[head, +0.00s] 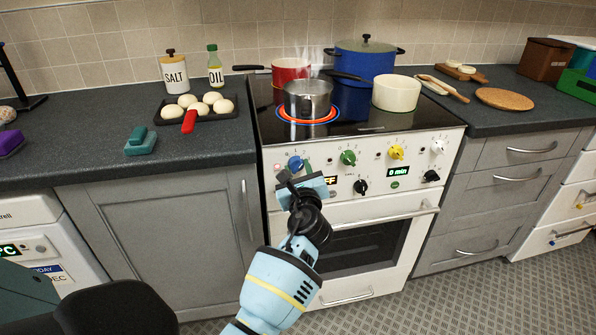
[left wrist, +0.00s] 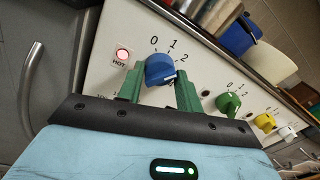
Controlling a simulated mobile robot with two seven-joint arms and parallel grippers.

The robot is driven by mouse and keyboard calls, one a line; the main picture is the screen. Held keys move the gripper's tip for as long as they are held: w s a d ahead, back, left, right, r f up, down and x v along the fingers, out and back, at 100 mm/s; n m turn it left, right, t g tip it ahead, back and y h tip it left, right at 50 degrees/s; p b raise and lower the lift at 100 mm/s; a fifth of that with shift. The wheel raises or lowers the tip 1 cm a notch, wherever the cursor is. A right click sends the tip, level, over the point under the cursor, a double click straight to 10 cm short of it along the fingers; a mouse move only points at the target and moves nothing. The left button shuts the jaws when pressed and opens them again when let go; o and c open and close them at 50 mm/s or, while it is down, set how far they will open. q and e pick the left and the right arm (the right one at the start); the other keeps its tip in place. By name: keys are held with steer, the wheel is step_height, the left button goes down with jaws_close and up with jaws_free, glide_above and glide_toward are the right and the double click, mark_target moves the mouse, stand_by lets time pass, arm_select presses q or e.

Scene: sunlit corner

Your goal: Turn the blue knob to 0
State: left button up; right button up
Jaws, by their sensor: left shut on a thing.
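The blue knob (head: 295,163) is at the left end of the white stove's (head: 345,160) control panel. In the left wrist view the blue knob (left wrist: 159,68) sits between the green fingers of my left gripper (left wrist: 160,84), which is shut on it. A white mark shows on the knob's lower right side, near the 3 side of the scale. The digits 0, 1 and 2 run above it, with 0 at the upper left. In the head view my left gripper (head: 297,177) reaches up to the panel from below. My right gripper is not in view.
Green (head: 348,157), yellow (head: 396,152) and white (head: 437,146) knobs sit to the right. A steaming steel pan (head: 307,100) stands on a glowing ring. The HOT light (left wrist: 122,54) is lit. The oven handle (head: 385,217) juts out below the panel.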

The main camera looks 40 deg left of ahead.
arm_select(q)
steer(key=shift+f, duration=0.1)
steer(key=n+b, duration=0.2)
steer(key=n, duration=0.2)
steer(key=shift+f+n, duration=0.15)
steer(key=shift+n, duration=0.25)
steer(key=n+b, duration=0.2)
steer(key=n, duration=0.1)
steer(key=shift+f+n+y, duration=0.1)
steer(key=shift+n+y, duration=0.2)
steer(key=shift+n, duration=0.1)
steer(key=n+b, duration=0.2)
steer(key=n, duration=0.1)
steer(key=shift+n+y+b, duration=0.3)
steer(key=shift+n+b, duration=0.4)
steer(key=shift+n, duration=0.5)
steer(key=shift+n+b, duration=0.5)
steer(key=shift+n, duration=0.7)
steer(key=shift+d, duration=0.1)
